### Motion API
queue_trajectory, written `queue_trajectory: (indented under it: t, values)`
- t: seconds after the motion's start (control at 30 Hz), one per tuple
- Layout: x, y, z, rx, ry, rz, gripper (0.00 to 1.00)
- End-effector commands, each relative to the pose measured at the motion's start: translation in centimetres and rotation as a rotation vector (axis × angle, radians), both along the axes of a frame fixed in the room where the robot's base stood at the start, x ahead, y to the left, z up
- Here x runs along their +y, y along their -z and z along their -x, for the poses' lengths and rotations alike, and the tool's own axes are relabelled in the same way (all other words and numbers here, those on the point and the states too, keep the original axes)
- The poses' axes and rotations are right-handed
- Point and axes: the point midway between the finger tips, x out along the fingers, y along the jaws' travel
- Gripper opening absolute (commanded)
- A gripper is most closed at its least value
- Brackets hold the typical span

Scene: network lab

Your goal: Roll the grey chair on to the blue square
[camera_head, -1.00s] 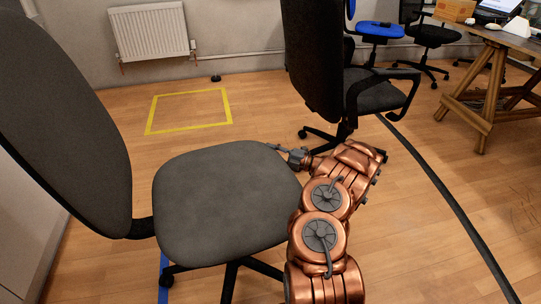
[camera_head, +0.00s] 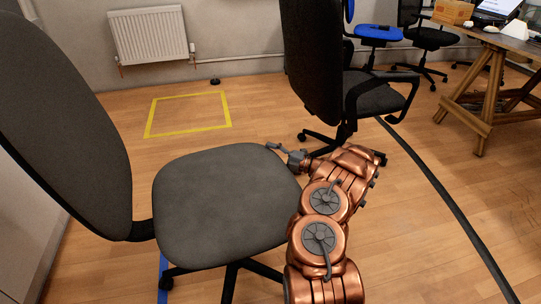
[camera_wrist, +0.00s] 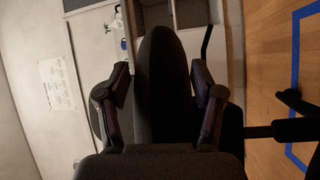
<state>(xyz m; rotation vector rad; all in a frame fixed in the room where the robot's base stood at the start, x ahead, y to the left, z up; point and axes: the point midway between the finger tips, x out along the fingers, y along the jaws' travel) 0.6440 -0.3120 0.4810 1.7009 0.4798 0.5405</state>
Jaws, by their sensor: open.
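The grey chair (camera_head: 225,200) stands close in front of me at left in the head view, its tall backrest (camera_head: 60,120) turned to the left. My gripper (camera_head: 282,150) is open at the right far edge of its seat. Blue tape of the square (camera_head: 163,278) shows under the chair. In the wrist view the blue outline (camera_wrist: 296,50) lies at right, with a chair foot (camera_wrist: 290,98) across its line.
A second dark chair (camera_head: 315,60) stands just beyond my gripper. A yellow taped square (camera_head: 188,128) lies on open floor near the radiator (camera_head: 149,35). A black cable strip (camera_head: 445,205) crosses the floor at right. A wooden table (camera_head: 490,60) and a blue-seated chair (camera_head: 378,33) stand behind.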

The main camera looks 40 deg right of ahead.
Motion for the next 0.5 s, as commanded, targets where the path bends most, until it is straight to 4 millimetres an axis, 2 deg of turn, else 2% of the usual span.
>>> queue_trajectory:
  t: [0.23,0.5]
  values:
    - [-0.7,0.1,0.8,0.0,0.001,0.001,0.67]
    - [-3.5,0.6,4.6,0.001,0.005,0.003,0.67]
